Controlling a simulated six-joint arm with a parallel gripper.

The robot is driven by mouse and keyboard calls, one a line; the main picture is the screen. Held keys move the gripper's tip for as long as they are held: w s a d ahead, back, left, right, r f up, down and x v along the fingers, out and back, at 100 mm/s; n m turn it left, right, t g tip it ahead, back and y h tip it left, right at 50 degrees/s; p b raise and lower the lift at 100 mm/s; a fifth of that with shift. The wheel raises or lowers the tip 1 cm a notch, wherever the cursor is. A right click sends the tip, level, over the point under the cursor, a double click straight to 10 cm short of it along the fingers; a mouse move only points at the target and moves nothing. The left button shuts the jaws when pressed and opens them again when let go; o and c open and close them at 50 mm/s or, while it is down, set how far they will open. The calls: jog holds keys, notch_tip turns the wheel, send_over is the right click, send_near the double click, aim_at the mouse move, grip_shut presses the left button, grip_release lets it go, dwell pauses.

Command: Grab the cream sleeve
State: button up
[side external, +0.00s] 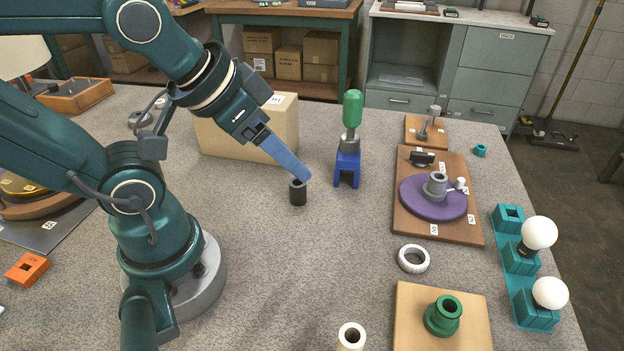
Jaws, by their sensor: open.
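The cream sleeve (351,338) stands upright at the bottom edge of the side external view, its lower part cut off by the frame. Its round open top shows. My gripper (303,178) has long blue fingers and points down to the right, well behind the cream sleeve on the table. Its fingertips are at the top of a short black sleeve (298,195), overlapping it in the picture; I cannot tell whether they touch it. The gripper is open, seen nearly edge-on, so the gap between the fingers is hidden.
A white ring (413,259) and a wooden board (410,330) with a green flanged part (443,315) are right of the cream sleeve. A blue stand (347,167) holds a green-handled tool. A cardboard-coloured box (220,137) stands behind my gripper.

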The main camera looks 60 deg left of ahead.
aim_at(350, 327)
jog(key=w+a+r+m+t+y, duration=0.15)
jog(key=w+r+m+t, duration=0.3)
jog(key=w, duration=0.45)
jog(key=w+d+f+m+t+h, duration=0.1)
jog(key=w+d+m+t+h, duration=0.1)
jog(key=w+d+m+h, duration=0.35)
jog(key=s+d+f+m+g+h, duration=0.3)
jog(key=s+f+g, duration=0.1)
jog(key=s, duration=0.1)
jog(key=s+d+f+m+g+h, duration=0.3)
jog(key=s+d+f+g, duration=0.1)
jog(key=s+g, duration=0.1)
jog(key=s+d+f+m+g+h, duration=0.3)
jog(key=s+d+f+g, duration=0.1)
jog(key=s+g, duration=0.1)
jog(key=shift+s+f+h, duration=0.2)
jog(key=shift+s+h, duration=0.2)
jog(key=shift+s, duration=0.4)
jog(key=shift+s+f, duration=0.25)
jog(key=shift+f, duration=0.2)
jog(key=shift+d+f, duration=0.1)
jog(key=shift+d, duration=0.15)
jog(key=shift+x, duration=2.35)
